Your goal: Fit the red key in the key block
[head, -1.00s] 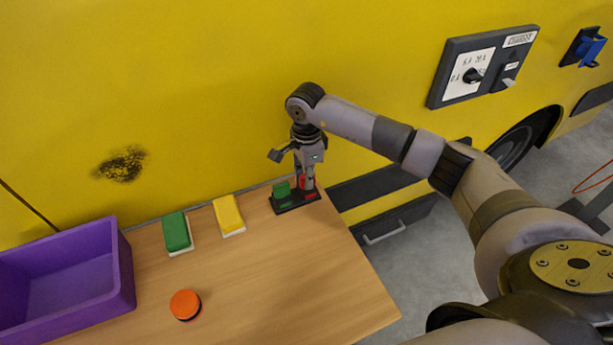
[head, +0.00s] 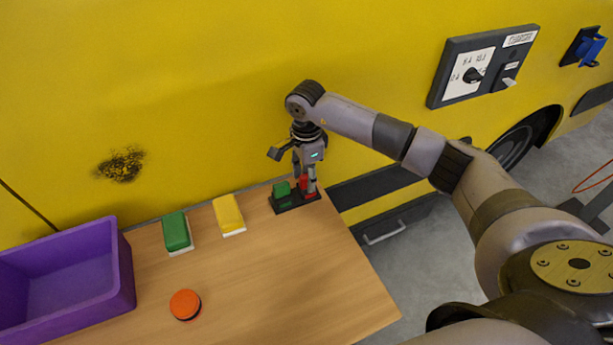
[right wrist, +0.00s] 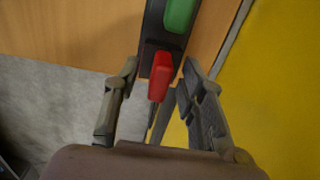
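The black key block (head: 288,209) sits at the table's far right corner, close to the yellow wall. A green key (head: 282,189) stands in its left part. The red key (head: 304,184) stands upright at its right part; in the right wrist view the red key (right wrist: 159,75) shows at the end of the block. I cannot tell how deep it sits. My right gripper (head: 305,190) points down over the red key. Its fingers (right wrist: 160,68) are open, one on each side of the key, with gaps showing. My left gripper is out of view.
A green-topped block (head: 177,231), a yellow-topped block (head: 229,214) and an orange button (head: 185,304) are on the wooden table (head: 270,280). A purple bin (head: 125,275) stands at the left. The yellow vehicle side (head: 220,90) rises right behind the table.

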